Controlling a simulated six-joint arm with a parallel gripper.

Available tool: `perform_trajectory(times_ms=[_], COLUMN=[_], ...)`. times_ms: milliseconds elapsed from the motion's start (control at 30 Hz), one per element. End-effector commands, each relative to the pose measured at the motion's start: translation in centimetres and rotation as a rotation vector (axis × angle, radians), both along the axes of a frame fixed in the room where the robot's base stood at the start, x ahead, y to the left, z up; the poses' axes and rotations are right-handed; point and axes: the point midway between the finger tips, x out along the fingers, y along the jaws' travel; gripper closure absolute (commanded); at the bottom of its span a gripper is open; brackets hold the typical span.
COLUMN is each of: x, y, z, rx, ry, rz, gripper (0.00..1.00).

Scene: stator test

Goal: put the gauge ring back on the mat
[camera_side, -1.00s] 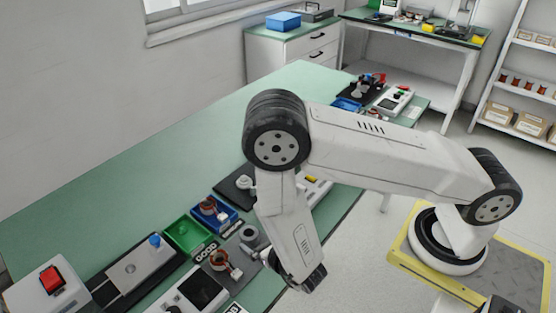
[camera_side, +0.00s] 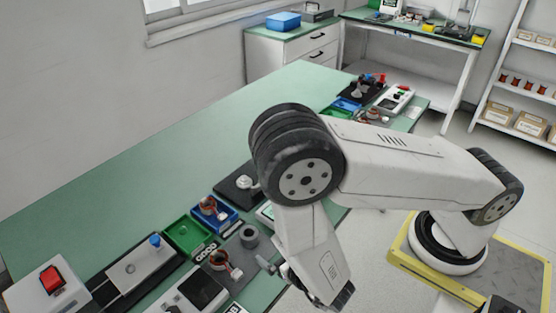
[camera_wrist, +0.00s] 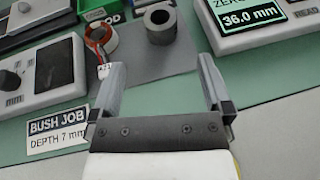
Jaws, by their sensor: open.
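The gauge ring, a dark grey cylinder with a round hole (camera_wrist: 160,24), stands upright on the grey mat (camera_wrist: 160,62) in the wrist view. It also shows in the side view (camera_side: 249,238), near the mat's far right part. My gripper (camera_wrist: 161,64) is open and empty, its two fingers apart. The ring lies beyond the fingertips, with a visible gap and no contact. In the side view my gripper (camera_side: 276,268) is at the front right of the mat, partly hidden by my arm.
A copper-wound stator with a tag (camera_wrist: 101,40) sits on the mat left of the ring. A gauge display reading 36.0 mm (camera_wrist: 249,18) stands to the right. A "BUSH JOB" card (camera_wrist: 57,132) lies lower left. Green (camera_side: 188,237) and blue bins (camera_side: 229,219) stand behind the mat.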

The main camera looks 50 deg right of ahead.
Motion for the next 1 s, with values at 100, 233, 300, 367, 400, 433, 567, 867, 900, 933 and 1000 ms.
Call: perform_trajectory(times_ms=[100,233,300,367,400,433,567,867,900,933,1000], x=[0.0,0.0,0.0,0.0,0.1,0.1,0.4,0.9,0.6,0.4,-0.2], y=[0.0,0.0,0.0,0.0,-0.1,-0.2,-1.2,-7.3,-8.2,-9.0,-10.5], z=[0.0,0.0,0.0,0.0,0.1,0.1,0.7,3.8,4.3,4.6,5.2], rx=[0.000,0.000,0.000,0.000,0.001,0.000,0.004,0.065,0.083,0.099,0.140], ry=[0.000,0.000,0.000,0.000,0.000,-0.001,-0.004,-0.003,0.000,0.004,0.013], rz=[0.000,0.000,0.000,-0.001,-0.006,-0.012,-0.077,-0.507,-0.584,-0.644,-0.780], gripper=[0.00,0.00,0.00,0.00,0.00,0.00,0.00,0.00,0.00,0.00,0.00])
